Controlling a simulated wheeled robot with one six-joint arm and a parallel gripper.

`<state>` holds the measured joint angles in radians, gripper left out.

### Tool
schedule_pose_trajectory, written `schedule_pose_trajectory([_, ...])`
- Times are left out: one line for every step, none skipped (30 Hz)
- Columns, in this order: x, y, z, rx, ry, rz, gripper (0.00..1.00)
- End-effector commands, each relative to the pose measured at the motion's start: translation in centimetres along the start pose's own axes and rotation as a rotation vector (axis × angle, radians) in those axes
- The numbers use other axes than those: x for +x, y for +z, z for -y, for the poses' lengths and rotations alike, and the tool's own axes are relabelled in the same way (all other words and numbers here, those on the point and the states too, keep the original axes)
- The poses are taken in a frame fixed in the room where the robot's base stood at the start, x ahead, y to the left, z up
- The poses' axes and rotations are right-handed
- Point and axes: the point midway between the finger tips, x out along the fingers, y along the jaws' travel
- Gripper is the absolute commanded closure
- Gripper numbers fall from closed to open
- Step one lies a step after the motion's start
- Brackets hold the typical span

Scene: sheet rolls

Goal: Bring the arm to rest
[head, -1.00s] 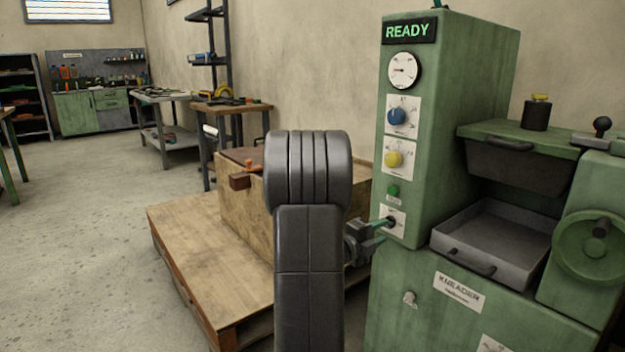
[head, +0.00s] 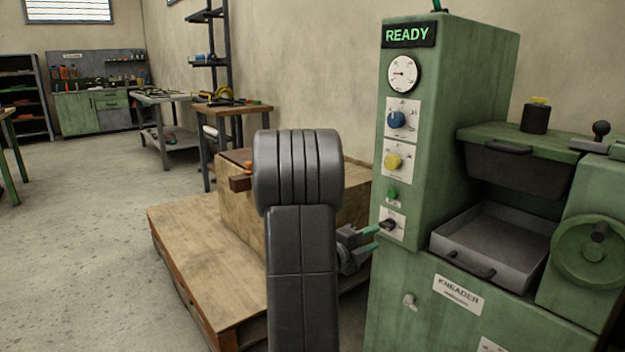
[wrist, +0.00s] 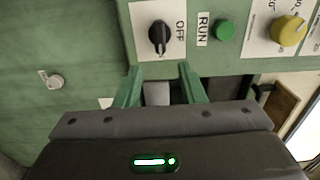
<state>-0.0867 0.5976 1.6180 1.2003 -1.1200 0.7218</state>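My gripper (head: 374,237) points at the front of the green kneader machine (head: 440,140), just left of its black rotary switch (head: 391,225). In the wrist view its two green fingers (wrist: 161,88) are apart with nothing between them, so it is open and empty. The black switch (wrist: 158,37), beside the word OFF, lies just beyond the fingertips and looks clear of them. My dark arm stands upright in the middle of the head view and hides part of the wooden crate behind it.
The machine's READY display (head: 408,34) is lit green. A grey tray (head: 488,247) sits in its opening at the right. A wooden crate (head: 240,225) stands on a pallet (head: 190,245) behind my arm. Open concrete floor (head: 80,230) lies to the left.

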Motion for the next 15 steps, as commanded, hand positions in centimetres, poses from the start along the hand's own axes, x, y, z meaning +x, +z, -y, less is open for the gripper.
schedule_pose_trajectory([1.1, -0.1, -0.2, 0.001, -0.002, -0.004, 0.64])
schedule_pose_trajectory([1.7, -0.1, -0.2, 0.001, -0.002, -0.004, 0.64])
schedule_pose_trajectory([2.5, -0.1, -0.2, 0.002, -0.002, -0.004, 0.64])
schedule_pose_trajectory([3.1, -0.1, -0.2, 0.002, -0.002, -0.004, 0.64])
schedule_pose_trajectory([3.8, -0.2, -0.2, 0.002, -0.002, -0.004, 0.64])
schedule_pose_trajectory([4.5, -0.1, -0.2, 0.002, -0.003, -0.004, 0.64])
schedule_pose_trajectory([5.2, -0.1, -0.2, 0.001, -0.002, -0.003, 0.64])
schedule_pose_trajectory([5.8, -0.1, -0.2, 0.001, -0.002, -0.004, 0.64])
schedule_pose_trajectory([6.5, -0.1, -0.2, 0.001, -0.003, -0.003, 0.64])
schedule_pose_trajectory([6.5, 0.0, 0.4, -0.029, -0.001, 0.000, 0.64])
schedule_pose_trajectory([6.3, 0.0, 0.7, -0.064, 0.000, 0.001, 0.64])
schedule_pose_trajectory([6.3, 0.0, 0.8, -0.106, 0.000, 0.001, 0.64])
schedule_pose_trajectory([6.2, 0.0, 0.9, -0.135, 0.000, 0.001, 0.64])
schedule_pose_trajectory([6.2, 0.0, 0.9, -0.164, 0.000, 0.001, 0.64])
schedule_pose_trajectory([6.2, 0.1, 1.0, -0.200, 0.001, 0.001, 0.64])
